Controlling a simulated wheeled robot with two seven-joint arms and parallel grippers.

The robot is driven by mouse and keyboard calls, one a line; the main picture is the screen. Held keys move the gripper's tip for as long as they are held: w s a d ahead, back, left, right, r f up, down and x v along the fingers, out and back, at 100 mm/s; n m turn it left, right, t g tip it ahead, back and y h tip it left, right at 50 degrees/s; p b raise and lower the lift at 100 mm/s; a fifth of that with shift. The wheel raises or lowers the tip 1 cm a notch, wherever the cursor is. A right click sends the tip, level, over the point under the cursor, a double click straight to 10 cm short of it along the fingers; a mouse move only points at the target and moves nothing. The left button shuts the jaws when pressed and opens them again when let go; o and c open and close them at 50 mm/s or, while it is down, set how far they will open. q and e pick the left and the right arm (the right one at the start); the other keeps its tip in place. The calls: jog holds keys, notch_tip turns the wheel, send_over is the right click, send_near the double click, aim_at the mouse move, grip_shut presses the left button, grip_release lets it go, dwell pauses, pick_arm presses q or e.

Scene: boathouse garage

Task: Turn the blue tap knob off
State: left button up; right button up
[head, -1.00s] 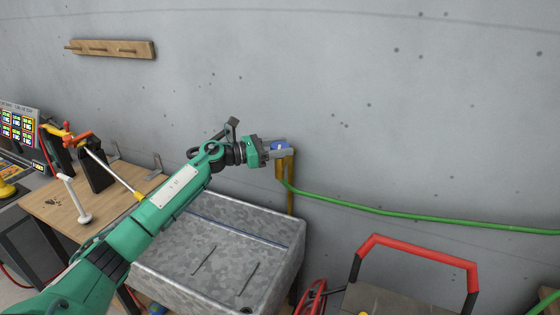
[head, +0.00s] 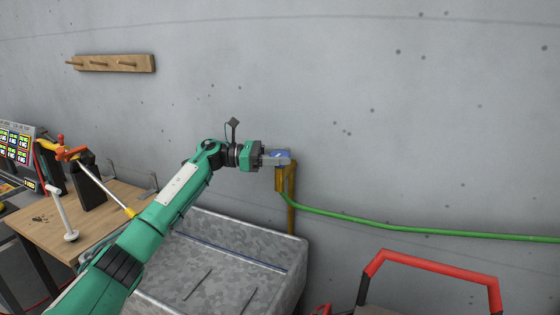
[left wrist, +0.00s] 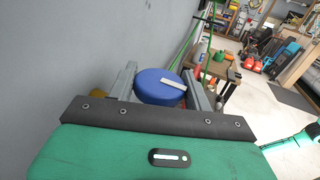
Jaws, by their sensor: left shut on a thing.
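The blue tap knob (head: 281,154) sits on top of the brass tap (head: 280,180) at the wall, above the back right corner of the grey metal sink (head: 262,236). My left gripper (head: 277,160) comes in from the left and is shut on the knob. In the left wrist view the round blue knob (left wrist: 160,86) lies between the two grey fingers, with a pale bar marked on its top. The finger tips are partly hidden by the knob in that view. My right gripper is in neither view.
A green hose (head: 400,228) runs from the tap to the right along the wall. A red handle frame (head: 430,263) stands at lower right. A wooden bench (head: 45,216) with tools stands left of the sink. A wooden peg rack (head: 114,63) hangs on the wall.

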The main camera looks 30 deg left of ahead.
aim_at(280, 154)
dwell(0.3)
pick_arm(q)
jog(key=o, duration=0.9)
jog(key=shift+r, duration=0.5)
notch_tip(280, 154, up, 8)
jog(key=shift+r+b, duration=0.25)
jog(key=shift+b, duration=0.45)
notch_tip(280, 154, up, 10)
jog(key=shift+r+b, duration=0.25)
jog(key=shift+b, duration=0.05)
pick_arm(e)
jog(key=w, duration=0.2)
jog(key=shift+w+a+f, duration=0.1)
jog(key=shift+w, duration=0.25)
